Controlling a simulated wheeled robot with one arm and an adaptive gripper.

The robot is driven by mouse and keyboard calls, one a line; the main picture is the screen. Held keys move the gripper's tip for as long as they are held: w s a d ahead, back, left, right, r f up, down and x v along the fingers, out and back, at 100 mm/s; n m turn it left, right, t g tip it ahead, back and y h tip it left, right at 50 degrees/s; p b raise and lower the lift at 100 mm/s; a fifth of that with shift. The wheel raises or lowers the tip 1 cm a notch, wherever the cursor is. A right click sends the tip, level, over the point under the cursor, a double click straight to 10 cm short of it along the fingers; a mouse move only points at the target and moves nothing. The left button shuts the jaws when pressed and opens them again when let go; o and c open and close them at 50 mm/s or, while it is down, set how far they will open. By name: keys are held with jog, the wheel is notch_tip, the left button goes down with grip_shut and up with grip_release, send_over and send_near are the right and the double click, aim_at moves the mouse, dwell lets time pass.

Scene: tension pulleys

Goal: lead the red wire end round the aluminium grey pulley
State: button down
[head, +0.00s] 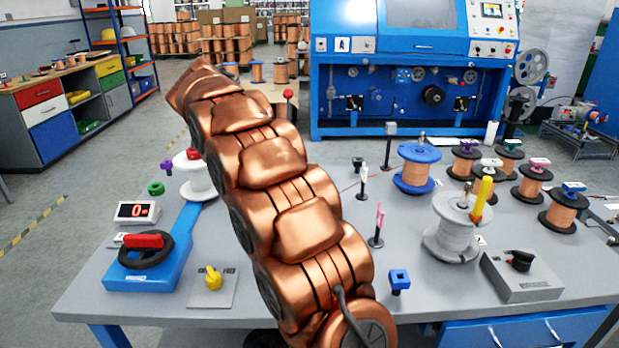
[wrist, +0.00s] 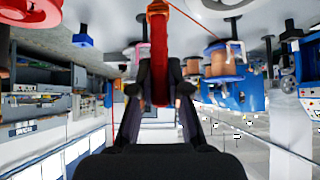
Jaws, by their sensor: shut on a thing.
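In the wrist view my gripper (wrist: 159,88) is shut on a red wire end (wrist: 160,58), a red strip between the two dark fingers. An orange-red strand runs from its top to the upper right. A thin red line hangs left of the fingers. In the head view my copper arm hides the gripper and the wire end. A thin reddish strand (head: 349,187) shows right of the arm, near a pale grey post (head: 363,184). A post with a grey block top (head: 390,131) stands farther back. I cannot tell which of these is the aluminium grey pulley.
A pink-topped post (head: 379,222) and a blue block (head: 399,281) stand right of my arm. A blue spool (head: 417,168), a grey spool (head: 455,230) and several copper spools fill the right. A red-handled blue device (head: 143,262) is at left. The front middle-right tabletop is fairly clear.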

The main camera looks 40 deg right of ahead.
jog(key=shift+w+a+p, duration=0.35)
jog(key=shift+a+p, duration=0.2)
jog(key=shift+a, duration=0.1)
jog(key=shift+w+a+p, duration=0.35)
jog(key=shift+a+p, duration=0.2)
jog(key=shift+a, duration=0.05)
jog(key=shift+w+a+r, duration=0.1)
jog(key=w+a+p, duration=0.1)
jog(key=w+p, duration=0.1)
jog(key=shift+a+p, duration=0.3)
jog(key=shift+p, duration=0.1)
